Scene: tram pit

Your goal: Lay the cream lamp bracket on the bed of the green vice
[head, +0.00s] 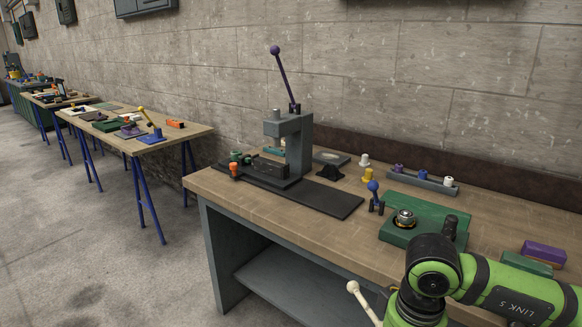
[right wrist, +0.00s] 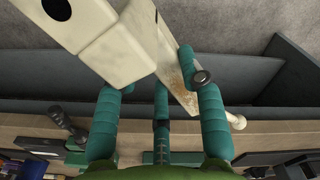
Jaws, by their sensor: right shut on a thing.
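The cream lamp bracket (right wrist: 140,55) fills the upper middle of the right wrist view. It has a blocky part with a dark round hole and a long arm with rusty marks. My right gripper (right wrist: 150,68), with teal fingers, is shut on it. A cream rod with a ball end (head: 357,292), seemingly part of the bracket, shows beside my green arm in the head view, in front of the bench edge. I cannot clearly make out the green vice; a green fixture (head: 425,212) with a brass round part stands on the near bench. My left gripper is not in view.
The near bench (head: 250,205) holds a grey press (head: 299,145) with a purple-knobbed lever, a black plate (head: 325,198), a grey peg rack (head: 422,182) and a purple block (head: 544,250). Its front strip is clear. Trestle tables (head: 150,140) with parts stand at the left.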

